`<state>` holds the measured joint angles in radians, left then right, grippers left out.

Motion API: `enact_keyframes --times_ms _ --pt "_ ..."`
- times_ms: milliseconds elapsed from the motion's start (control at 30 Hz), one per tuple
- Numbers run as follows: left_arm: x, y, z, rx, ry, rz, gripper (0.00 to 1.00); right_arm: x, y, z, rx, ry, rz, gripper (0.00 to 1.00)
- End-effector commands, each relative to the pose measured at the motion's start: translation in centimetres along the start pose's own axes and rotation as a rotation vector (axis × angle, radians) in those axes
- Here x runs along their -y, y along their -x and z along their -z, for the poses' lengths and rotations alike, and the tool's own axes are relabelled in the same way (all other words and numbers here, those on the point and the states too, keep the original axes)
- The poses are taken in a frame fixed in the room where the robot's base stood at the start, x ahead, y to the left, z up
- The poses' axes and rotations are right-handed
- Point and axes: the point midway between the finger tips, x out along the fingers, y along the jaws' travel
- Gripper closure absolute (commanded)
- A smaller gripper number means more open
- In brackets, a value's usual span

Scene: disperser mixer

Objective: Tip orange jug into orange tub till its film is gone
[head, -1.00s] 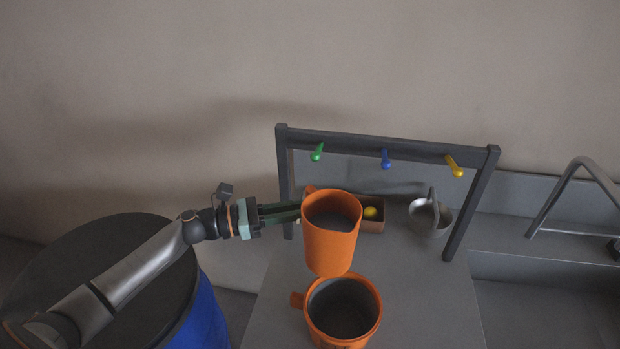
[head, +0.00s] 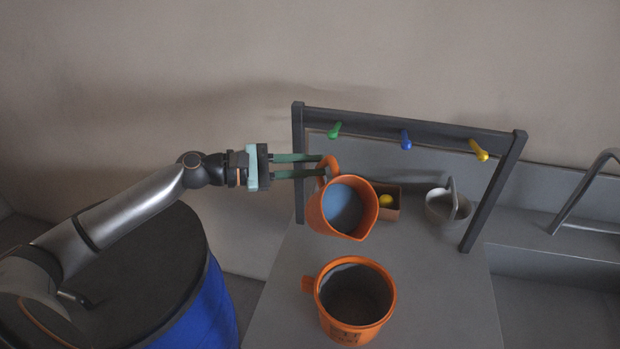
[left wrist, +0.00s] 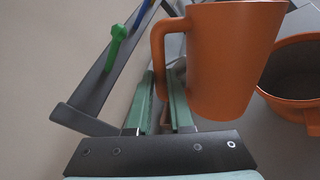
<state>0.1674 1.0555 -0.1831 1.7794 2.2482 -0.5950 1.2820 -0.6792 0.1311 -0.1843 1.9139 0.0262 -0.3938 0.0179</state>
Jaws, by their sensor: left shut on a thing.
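My left gripper (head: 322,166) is shut on the handle of the orange jug (head: 359,225) and holds it in the air. The jug is tilted, its mouth turned toward the head camera and its lip at the lower right. Its inside looks blue-grey. In the left wrist view the jug (left wrist: 235,65) hangs right of the fingers (left wrist: 163,95), which lie either side of its handle. The orange tub (head: 348,333) stands upright on the bench below the jug, with a dark grey inside. No stream between them shows. My right gripper is out of view.
A dark rack (head: 378,124) with green (head: 335,130), blue (head: 405,140) and yellow (head: 479,150) pegs stands behind. A brown box (head: 391,212) with a yellow ball (head: 385,200) and a grey pail (head: 441,207) stand near it. A blue drum (head: 205,310) is at left.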

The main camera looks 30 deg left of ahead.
Motion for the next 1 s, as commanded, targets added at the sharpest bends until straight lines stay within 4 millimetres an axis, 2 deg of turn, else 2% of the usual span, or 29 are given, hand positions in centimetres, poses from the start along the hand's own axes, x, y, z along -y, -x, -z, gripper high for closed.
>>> enact_keyframes --times_ms 400,1000 --pt "0.8 -0.1 -2.8 -0.074 -0.384 -0.001 1.0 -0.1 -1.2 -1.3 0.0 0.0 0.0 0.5" --pt "3.3 -0.7 -4.3 -0.124 -0.63 -0.002 1.0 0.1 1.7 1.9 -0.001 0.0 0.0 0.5"
